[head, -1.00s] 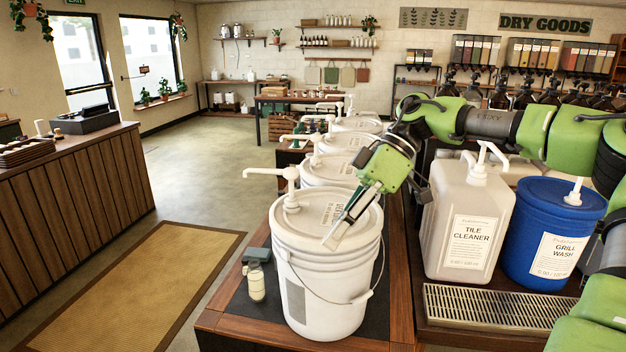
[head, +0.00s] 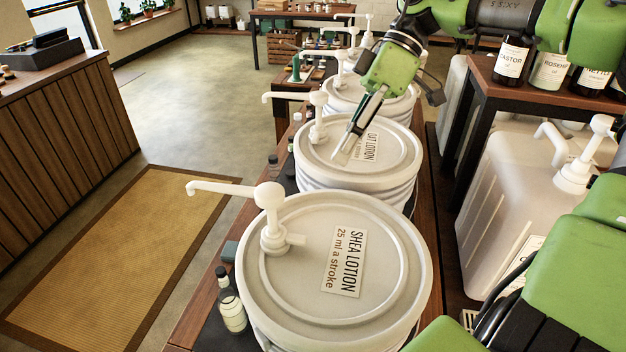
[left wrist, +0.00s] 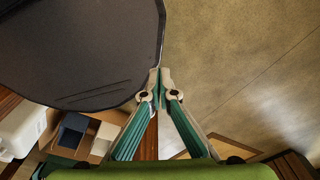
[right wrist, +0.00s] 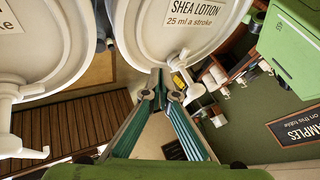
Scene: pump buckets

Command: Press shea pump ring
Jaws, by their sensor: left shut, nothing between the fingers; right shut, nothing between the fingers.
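The white shea lotion bucket (head: 390,290) stands nearest in the head view, its lid label reading "SHEA LOTION, 25 ml a stroke". Its white pump (head: 270,197) stands upright at the lid's left, spout pointing left. The collar (head: 274,241) at the pump's base has a short tab to the right. My right gripper (head: 343,158) is shut and empty, and appears over the oat lotion lid (head: 397,155), behind the shea pump. In the right wrist view the shea lid (right wrist: 225,32) and pump (right wrist: 187,85) lie beyond the fingertips (right wrist: 160,75). My left gripper (left wrist: 159,76) is shut and empty, seen only in its wrist view.
More pump buckets (head: 375,98) line up behind. A small bottle (head: 232,312) stands left of the shea bucket. The floor mat (head: 125,240) at the left is clear.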

